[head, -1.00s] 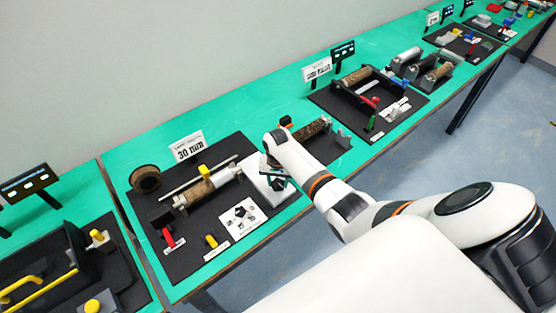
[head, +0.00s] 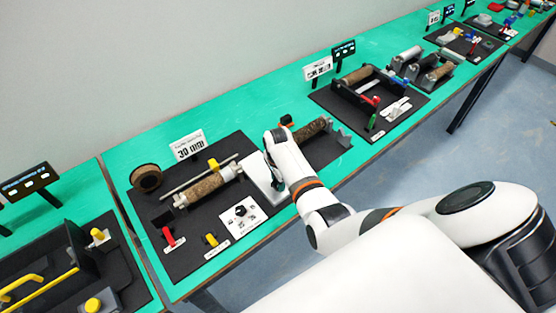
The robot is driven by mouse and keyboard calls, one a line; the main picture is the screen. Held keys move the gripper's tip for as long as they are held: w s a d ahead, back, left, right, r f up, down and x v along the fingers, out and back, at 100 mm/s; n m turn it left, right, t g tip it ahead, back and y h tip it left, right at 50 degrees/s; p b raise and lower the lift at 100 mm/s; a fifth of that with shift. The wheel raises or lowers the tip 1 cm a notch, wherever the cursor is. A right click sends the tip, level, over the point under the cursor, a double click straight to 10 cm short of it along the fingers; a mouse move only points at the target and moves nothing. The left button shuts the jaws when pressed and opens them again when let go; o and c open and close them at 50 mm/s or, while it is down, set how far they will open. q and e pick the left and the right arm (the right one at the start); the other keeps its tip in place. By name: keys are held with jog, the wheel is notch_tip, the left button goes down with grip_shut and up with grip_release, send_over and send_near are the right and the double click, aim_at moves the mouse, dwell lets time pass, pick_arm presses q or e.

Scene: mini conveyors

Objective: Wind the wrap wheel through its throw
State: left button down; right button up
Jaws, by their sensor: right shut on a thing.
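My right gripper (head: 275,180) is at the white housing (head: 258,172) on the right end of the 30 mm station. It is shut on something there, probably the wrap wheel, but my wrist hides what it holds. A brown wrapped roller (head: 207,187) lies left of the housing, with a light sleeve at its right end. A yellow guide (head: 213,164) sits on the thin rail (head: 195,177) behind the roller. My left gripper is not in view.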

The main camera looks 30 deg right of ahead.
jog(key=m, duration=0.3)
jog(key=shift+w+r+m, duration=0.1)
jog(key=shift+w+m, duration=0.05)
jog(key=shift+m, duration=0.25)
jog(key=m, duration=0.3)
jog(key=shift+m, duration=0.3)
jog(key=m, duration=0.3)
jog(key=shift+m, duration=0.3)
jog(key=shift+d+m, duration=0.1)
jog(key=shift+m, duration=1.8)
jog(key=o, duration=1)
